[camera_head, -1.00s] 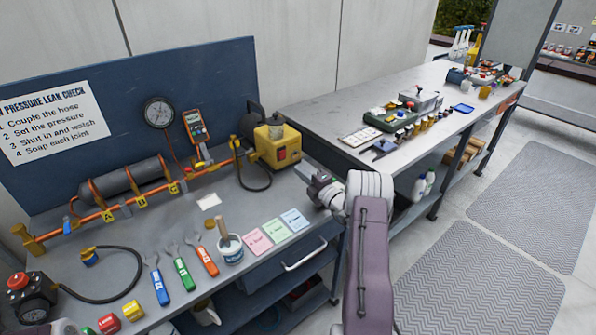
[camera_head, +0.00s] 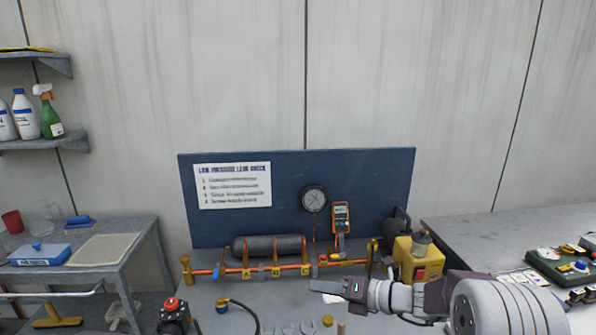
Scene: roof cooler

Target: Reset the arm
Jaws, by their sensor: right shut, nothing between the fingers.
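My right arm comes in from the lower right, and its gripper (camera_head: 328,286) points left above the leak-check bench. Its dark fingers are together with nothing held. It appears in front of the bench's rear part, left of the yellow pump (camera_head: 418,262); its exact height above the bench cannot be told. My left gripper is not in view.
A blue backboard (camera_head: 250,228) carries a sign and a round gauge (camera_head: 314,199). Below are an orange meter (camera_head: 341,217), a grey cylinder (camera_head: 268,247) and a red-topped device (camera_head: 172,311). Side tables (camera_head: 495,232) flank the bench; a shelf (camera_head: 45,143) holds bottles.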

